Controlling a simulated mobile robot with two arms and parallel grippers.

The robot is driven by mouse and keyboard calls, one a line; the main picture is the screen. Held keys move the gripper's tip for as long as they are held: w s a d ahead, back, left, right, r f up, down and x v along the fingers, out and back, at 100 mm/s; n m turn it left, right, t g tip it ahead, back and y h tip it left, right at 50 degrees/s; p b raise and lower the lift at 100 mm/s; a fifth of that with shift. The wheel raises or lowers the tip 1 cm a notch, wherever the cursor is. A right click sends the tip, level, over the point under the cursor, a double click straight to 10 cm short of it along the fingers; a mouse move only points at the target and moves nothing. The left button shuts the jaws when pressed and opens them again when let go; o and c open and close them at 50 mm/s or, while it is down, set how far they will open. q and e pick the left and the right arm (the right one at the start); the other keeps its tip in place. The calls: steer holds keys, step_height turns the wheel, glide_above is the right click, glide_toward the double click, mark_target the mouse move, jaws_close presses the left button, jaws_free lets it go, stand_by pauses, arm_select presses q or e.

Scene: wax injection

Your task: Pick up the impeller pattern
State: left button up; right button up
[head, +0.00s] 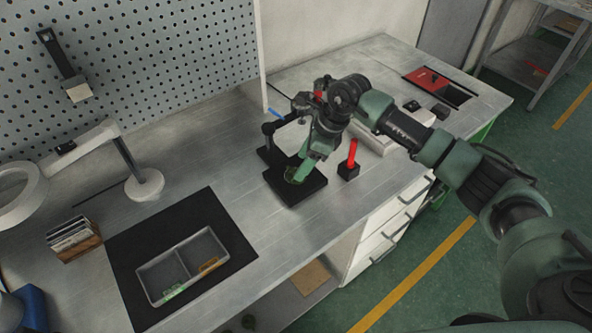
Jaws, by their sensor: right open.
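My right gripper (301,169) reaches in from the right and points down over a black square plate (309,191) on the bench. It is open, with its tips low over the plate. A small green piece (291,177) shows at the tips and may be the impeller pattern. It is mostly hidden by the gripper, so I cannot tell its shape or whether the fingers touch it. My left gripper is not in view.
A black stand (270,154) is beside the plate. A red-handled tool (352,153) stands upright to its right. A two-compartment grey tray (183,266) lies on a black mat (130,242). A lamp (144,185) and card holder (74,241) are at left.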

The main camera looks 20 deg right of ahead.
mark_target(295, 171)
steer(key=x, duration=0.3)
steer(key=shift+w, duration=0.1)
steer(key=shift+f+p, duration=0.25)
steer(key=shift+p, duration=0.05)
steer(key=shift+w, duration=0.1)
steer(key=c, duration=1)
steer(key=shift+c, duration=0.4)
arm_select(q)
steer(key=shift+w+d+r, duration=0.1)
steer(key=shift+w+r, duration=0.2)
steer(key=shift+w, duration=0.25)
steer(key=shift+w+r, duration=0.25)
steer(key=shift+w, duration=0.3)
arm_select(e)
steer(key=shift+r, duration=0.15)
